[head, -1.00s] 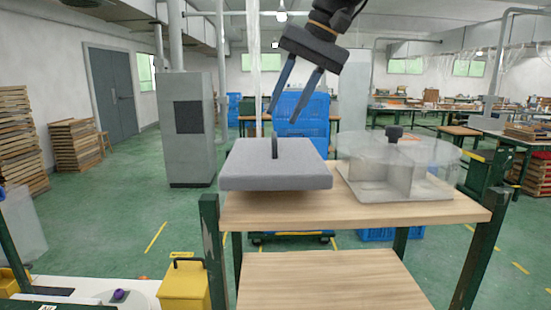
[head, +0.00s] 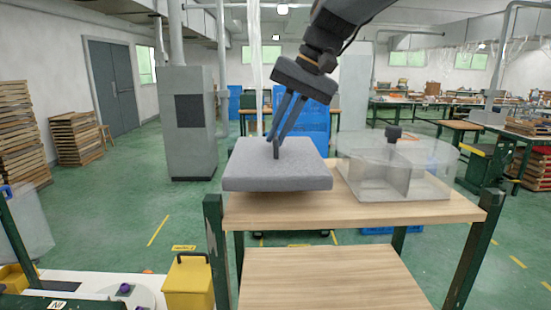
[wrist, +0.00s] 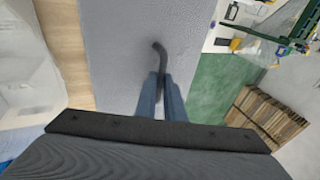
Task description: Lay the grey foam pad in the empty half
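The grey foam pad (head: 277,180) is a thick square slab with a dark upright handle (head: 276,151) in its top. It lies flat at the left end of a wooden table top, its left side at or past the edge. My gripper (head: 274,138) reaches down from above with its blue fingers drawn close together around the handle. In the wrist view the fingers (wrist: 160,90) stand on either side of the handle (wrist: 158,52), closed on it, above the pad (wrist: 120,60).
A clear round-topped divided container (head: 395,170) with a dark knob stands right of the pad on the wooden table (head: 340,212). A lower wooden shelf (head: 320,280) is bare. A yellow box (head: 187,285) stands at the lower left.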

